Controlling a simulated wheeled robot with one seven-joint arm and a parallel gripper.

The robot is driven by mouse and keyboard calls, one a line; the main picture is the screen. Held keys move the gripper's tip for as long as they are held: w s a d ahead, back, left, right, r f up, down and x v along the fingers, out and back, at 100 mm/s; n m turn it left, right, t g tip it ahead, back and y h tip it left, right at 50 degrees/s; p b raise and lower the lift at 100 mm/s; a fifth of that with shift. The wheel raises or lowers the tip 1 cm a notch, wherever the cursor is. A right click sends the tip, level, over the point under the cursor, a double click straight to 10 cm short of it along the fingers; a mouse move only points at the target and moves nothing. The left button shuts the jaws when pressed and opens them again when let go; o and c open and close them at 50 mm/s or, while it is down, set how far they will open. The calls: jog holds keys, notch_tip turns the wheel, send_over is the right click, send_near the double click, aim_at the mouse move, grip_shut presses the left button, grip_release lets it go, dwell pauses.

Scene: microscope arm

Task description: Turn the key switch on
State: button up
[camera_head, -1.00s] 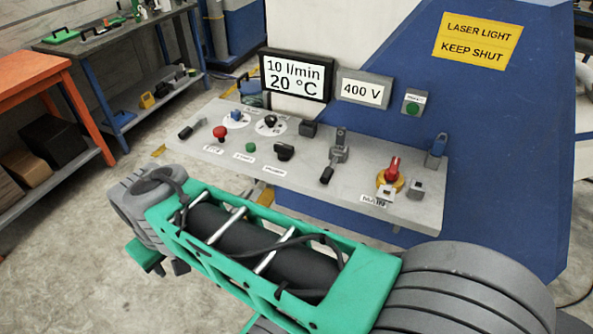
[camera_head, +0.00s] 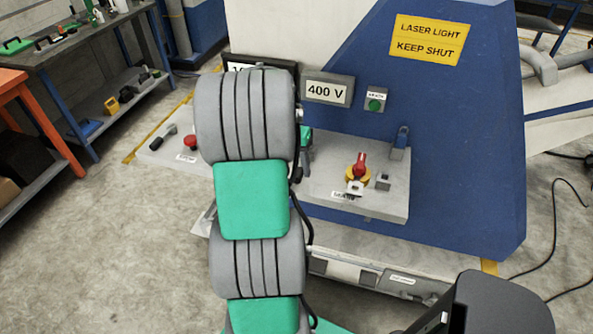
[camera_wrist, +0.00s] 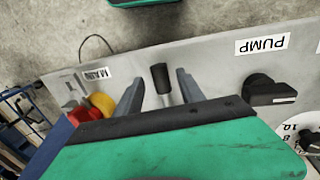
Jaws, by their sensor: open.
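The grey control panel (camera_head: 340,190) carries the switches; I cannot tell for sure which one is the key switch. My gripper (camera_wrist: 158,80) is open above the panel in the wrist view. A black handle (camera_wrist: 161,72) shows between its two grey fingers, with no clear contact. The red and yellow MAIN switch (camera_head: 357,168) stands on the right part of the panel and shows left of the fingers in the wrist view (camera_wrist: 97,107). A small grey fitting (camera_head: 383,181) sits to its right. My arm hides the panel's middle in the head view, and most of the gripper.
A black PUMP knob (camera_wrist: 268,90) is right of the fingers in the wrist view. A red stop button (camera_head: 191,142) is at the panel's left.

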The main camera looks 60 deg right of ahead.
jog(key=shift+s+f, duration=0.15)
jog(key=shift+f, duration=0.7)
jog(key=shift+c, duration=0.4)
grip_shut()
dwell(0.4)
